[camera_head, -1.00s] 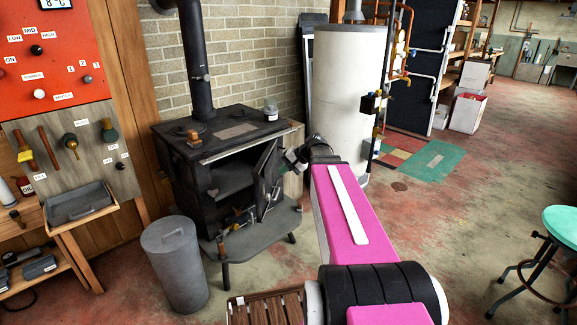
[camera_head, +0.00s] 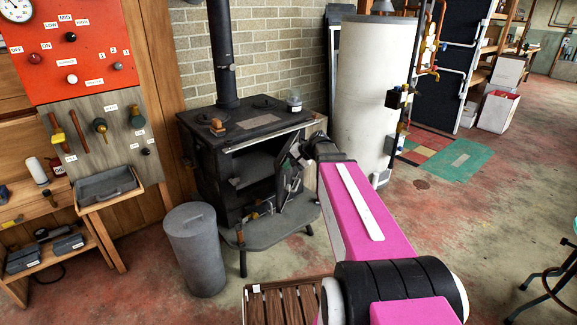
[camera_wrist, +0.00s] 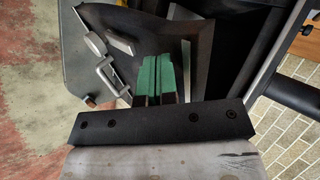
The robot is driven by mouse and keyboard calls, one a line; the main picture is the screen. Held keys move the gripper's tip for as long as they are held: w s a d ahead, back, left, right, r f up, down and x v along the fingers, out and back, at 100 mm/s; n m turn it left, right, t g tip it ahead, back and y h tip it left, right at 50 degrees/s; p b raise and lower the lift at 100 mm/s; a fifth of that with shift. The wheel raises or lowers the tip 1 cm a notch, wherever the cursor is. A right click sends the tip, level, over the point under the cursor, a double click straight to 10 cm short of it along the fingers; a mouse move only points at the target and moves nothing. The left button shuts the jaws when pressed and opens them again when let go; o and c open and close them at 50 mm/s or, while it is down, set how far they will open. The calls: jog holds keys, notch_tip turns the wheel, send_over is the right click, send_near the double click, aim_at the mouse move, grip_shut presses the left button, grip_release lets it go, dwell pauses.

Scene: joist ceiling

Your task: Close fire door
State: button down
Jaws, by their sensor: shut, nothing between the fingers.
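The black fire door (camera_head: 291,180) of the black stove (camera_head: 245,123) stands open in the head view, swung out at the right of the dark firebox opening. In the wrist view the door (camera_wrist: 204,28) is a dark panel just beyond my fingers, with grey metal latch parts (camera_wrist: 108,75) at its left. My gripper (camera_wrist: 158,62) has green fingertips pressed together, with nothing between them. The fingertips are close to the door's face; I cannot tell whether they touch. In the head view my gripper (camera_head: 291,150) is small and partly hidden by my wrist.
A grey lidded cylinder (camera_head: 194,250) stands at the front left of the stove. A slatted wooden piece (camera_head: 287,303) lies low in front. A white tank (camera_head: 372,95) stands behind right. A green stool (camera_head: 575,228) is at the right edge. Floor between is clear.

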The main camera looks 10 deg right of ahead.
jog(key=w+a+m+t, duration=0.1)
jog(key=w+a, duration=0.2)
jog(key=a, duration=0.2)
jog(key=w+a+m+t+h, duration=0.1)
jog(key=w+a, duration=0.2)
jog(key=a, duration=0.3)
jog(key=shift+a+m, duration=0.15)
jog(key=shift+m, duration=0.25)
